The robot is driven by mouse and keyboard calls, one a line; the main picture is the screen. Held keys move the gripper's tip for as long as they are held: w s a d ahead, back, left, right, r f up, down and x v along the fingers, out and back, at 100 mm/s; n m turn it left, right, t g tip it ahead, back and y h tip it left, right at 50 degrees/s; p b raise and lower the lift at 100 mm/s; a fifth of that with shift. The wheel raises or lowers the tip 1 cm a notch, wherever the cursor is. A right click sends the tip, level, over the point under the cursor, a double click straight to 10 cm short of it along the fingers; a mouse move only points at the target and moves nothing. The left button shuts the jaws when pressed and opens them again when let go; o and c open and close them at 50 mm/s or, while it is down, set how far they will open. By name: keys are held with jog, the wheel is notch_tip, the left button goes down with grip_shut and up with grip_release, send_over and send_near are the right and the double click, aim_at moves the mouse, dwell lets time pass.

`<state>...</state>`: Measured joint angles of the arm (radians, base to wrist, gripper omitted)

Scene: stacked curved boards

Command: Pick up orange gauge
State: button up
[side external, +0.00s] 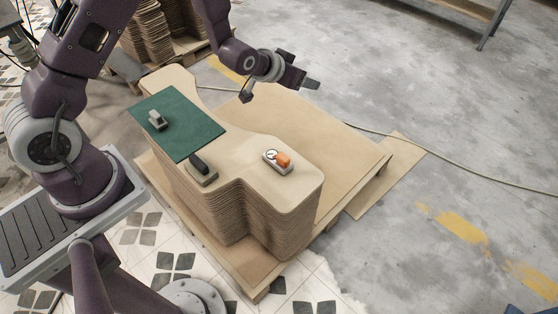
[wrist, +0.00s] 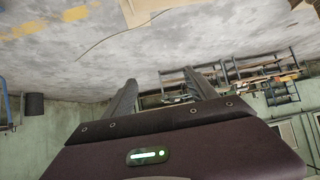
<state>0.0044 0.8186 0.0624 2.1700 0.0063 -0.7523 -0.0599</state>
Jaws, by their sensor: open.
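In the wrist view my two fingers (wrist: 162,95) are spread and point away from the boards, toward the floor and far wall. The gauge is not seen in the wrist view.
A green mat (side external: 185,130) lies on the boards with a small grey device (side external: 157,119) on it. A black-topped device (side external: 201,168) sits near the mat's front corner. The stack stands on a wooden pallet (side external: 345,150). A cable (side external: 450,170) crosses open floor at right.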

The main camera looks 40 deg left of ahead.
notch_tip(320, 180, down, 14)
jog(key=s+t, duration=0.1)
jog(key=t, duration=0.1)
send_over(282, 157)
jog(key=w, duration=0.1)
jog(key=shift+m, duration=0.3)
notch_tip(282, 157, down, 5)
jog(key=shift+d+f, duration=0.1)
jog(key=shift+t+h, duration=0.4)
jog(key=shift+t, duration=0.1)
jog(key=s+f, duration=0.3)
jog(key=s, duration=0.1)
jog(key=s+f, duration=0.2)
jog(key=shift+s+d+f, duration=0.25)
jog(key=shift+s+f, duration=0.05)
jog(key=shift+w+f, duration=0.1)
jog(key=shift+f, duration=0.05)
jog(key=x, duration=0.6)
jog(key=shift+w+a+f, duration=0.2)
jog(key=shift+a+f, duration=0.15)
grip_shut()
